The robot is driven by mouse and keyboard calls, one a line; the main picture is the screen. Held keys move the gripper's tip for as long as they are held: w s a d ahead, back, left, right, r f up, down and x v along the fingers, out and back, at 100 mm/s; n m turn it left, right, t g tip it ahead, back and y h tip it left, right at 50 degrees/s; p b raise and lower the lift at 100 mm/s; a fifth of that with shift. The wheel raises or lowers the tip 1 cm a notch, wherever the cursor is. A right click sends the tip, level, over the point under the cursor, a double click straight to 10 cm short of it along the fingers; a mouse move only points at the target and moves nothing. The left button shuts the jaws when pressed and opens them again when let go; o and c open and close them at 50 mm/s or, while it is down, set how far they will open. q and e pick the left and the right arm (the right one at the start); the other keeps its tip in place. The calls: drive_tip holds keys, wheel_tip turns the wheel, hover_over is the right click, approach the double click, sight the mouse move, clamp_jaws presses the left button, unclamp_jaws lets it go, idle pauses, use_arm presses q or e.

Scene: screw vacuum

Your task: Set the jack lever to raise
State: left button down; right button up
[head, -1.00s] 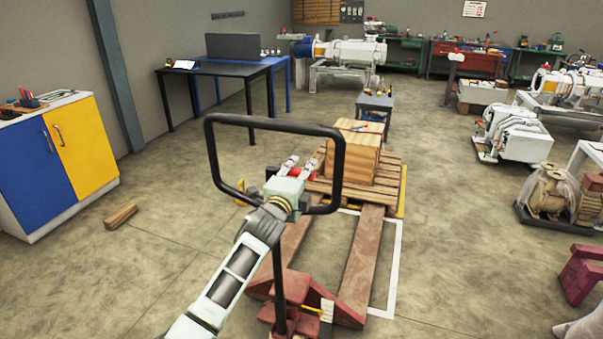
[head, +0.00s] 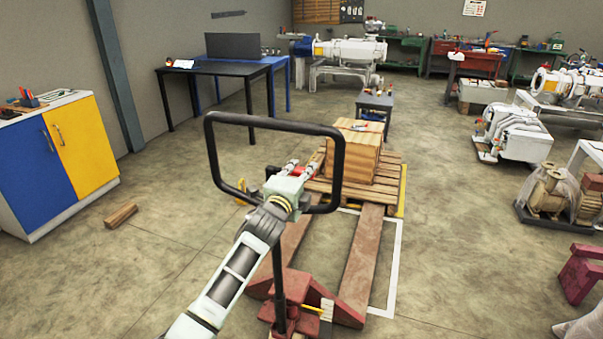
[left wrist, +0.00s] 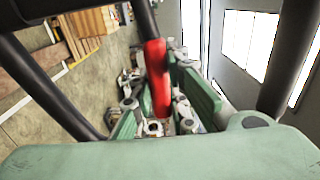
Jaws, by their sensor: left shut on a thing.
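The pallet jack's black handle loop (head: 341,165) stands upright in front of me, above its red base (head: 290,285). The red jack lever (left wrist: 157,80) shows in the left wrist view, between the fingers of my left gripper (left wrist: 160,105). In the head view my left gripper (head: 301,168) reaches through the lower part of the handle loop and is shut on the lever. My right gripper is out of view.
A wooden pallet (head: 388,177) with a wooden box (head: 352,155) lies beyond the handle. A wood block (head: 120,215) lies on the floor at left. A blue and yellow cabinet (head: 62,157) stands at far left. Open floor lies between cabinet and jack.

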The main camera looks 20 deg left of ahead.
use_arm(q)
drive_tip(key=shift+f+m+b, duration=0.55)
drive_tip(key=shift+f+m, duration=1.05)
drive_tip(key=shift+m, duration=0.3)
drive_tip(key=c, duration=1.7)
unclamp_jaws()
drive_tip(key=s, duration=1.2)
drive_tip(key=shift+a, duration=0.25)
